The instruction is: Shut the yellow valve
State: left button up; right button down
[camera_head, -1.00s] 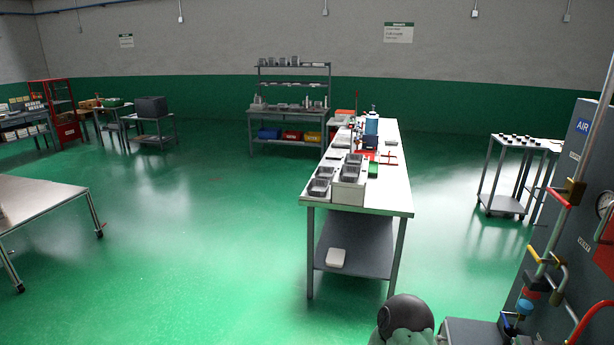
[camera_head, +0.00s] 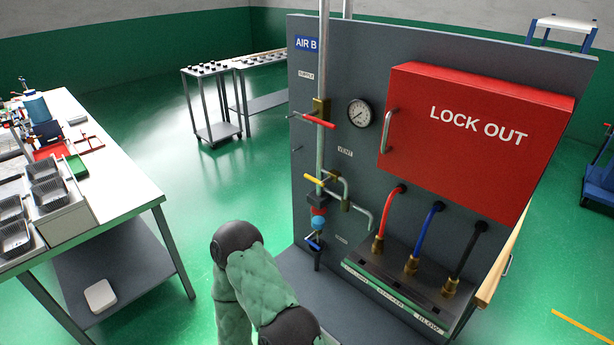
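The yellow valve handle (camera_head: 313,181) sits on the vertical pipe of the grey air panel (camera_head: 345,60), left of the pressure gauge's lower side. It looks tilted, down toward the right, across the pipe; its exact angle is hard to tell. A side pipe with a brass fitting runs right from near it. A red handle (camera_head: 320,122) is above it and a blue handle (camera_head: 313,243) below it on the same pipe. One of my arms, in a green sleeve, rises at the bottom centre, apart from the valve. Neither gripper is in view.
A red LOCK OUT box (camera_head: 470,180) with a handle juts from the panel's right. Red, blue and black hoses (camera_head: 437,208) run to brass fittings below it. A white worktable (camera_head: 128,195) stands left. Green floor is open between table and panel.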

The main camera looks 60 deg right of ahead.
aim_at(321, 183)
jog(key=i+u, duration=0.25)
jog(key=i+l+u, duration=0.15)
jog(key=u, duration=0.15)
jog(key=i+u, duration=0.1)
jog(key=u, duration=0.35)
jog(key=l+u, duration=0.15)
jog(key=u, duration=0.35)
jog(key=i+l+u, duration=0.1)
jog(key=u, duration=0.35)
jog(key=l+u, duration=0.2)
jog(key=u, duration=0.8)
jog(key=l+u, duration=0.1)
jog(key=u, duration=0.45)
jog(key=k+u, duration=0.1)
jog(key=u, duration=1.05)
jog(key=k+u, duration=0.1)
jog(key=u, duration=1)
jog(key=k+j+u, duration=0.1)
jog(key=u, duration=1.05)
jog(key=j+u, duration=0.1)
jog(key=u, duration=0.3)
jog(key=j+u, duration=0.15)
jog(key=u, duration=0.3)
jog(key=j+u, duration=0.1)
jog(key=u, duration=0.75)
jog(key=i+j+u, duration=0.1)
jog(key=u, duration=0.3)
